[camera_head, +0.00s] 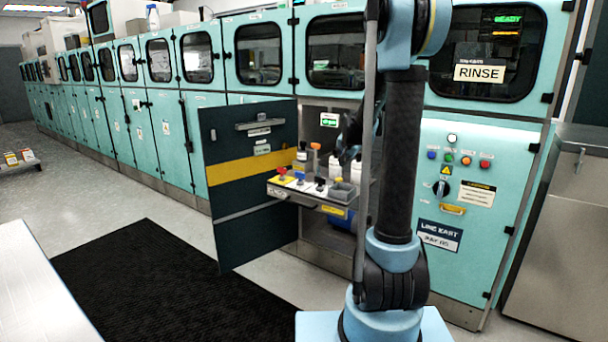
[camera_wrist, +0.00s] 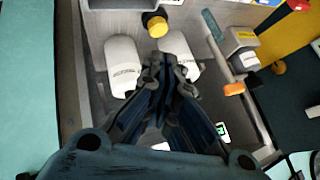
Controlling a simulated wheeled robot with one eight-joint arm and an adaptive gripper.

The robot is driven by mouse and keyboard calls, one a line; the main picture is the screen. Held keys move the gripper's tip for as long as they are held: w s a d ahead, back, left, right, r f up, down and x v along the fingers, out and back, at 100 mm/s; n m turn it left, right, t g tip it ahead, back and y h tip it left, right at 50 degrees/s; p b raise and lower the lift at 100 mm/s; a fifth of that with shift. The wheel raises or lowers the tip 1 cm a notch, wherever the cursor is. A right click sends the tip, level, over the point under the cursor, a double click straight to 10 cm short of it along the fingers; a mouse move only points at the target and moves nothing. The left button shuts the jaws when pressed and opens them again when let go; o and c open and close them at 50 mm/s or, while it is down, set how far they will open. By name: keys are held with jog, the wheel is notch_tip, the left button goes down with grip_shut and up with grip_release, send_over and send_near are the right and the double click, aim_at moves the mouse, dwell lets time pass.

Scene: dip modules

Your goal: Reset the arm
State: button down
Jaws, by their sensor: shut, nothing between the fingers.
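My gripper (camera_wrist: 165,70) is shut and empty. In the head view my arm stands upright in front of the machine.
An open dark cabinet door (camera_head: 229,215) with a yellow stripe stands left of my arm. A pulled-out shelf (camera_head: 281,192) holds several coloured-handled items. A teal control panel (camera_head: 475,255) with buttons is to the right. A black mat (camera_head: 150,285) lies on clear floor at left.

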jog(key=s+n+g, duration=0.3)
jog(key=s+n, duration=0.1)
jog(key=s, duration=2.4)
jog(key=s+f+n+g, duration=0.1)
jog(key=s+f, duration=0.3)
jog(key=s, duration=0.6)
jog(key=s+f+n+g, duration=0.2)
jog(key=s+f, duration=0.3)
jog(key=s, duration=0.5)
jog(key=shift+s+a+f+n, duration=0.2)
jog(key=shift+s+a+n, duration=0.15)
jog(key=shift+n, duration=0.15)
jog(key=shift+w, duration=0.1)
jog(key=shift+w+f, duration=0.2)
jog(key=shift+w, duration=0.25)
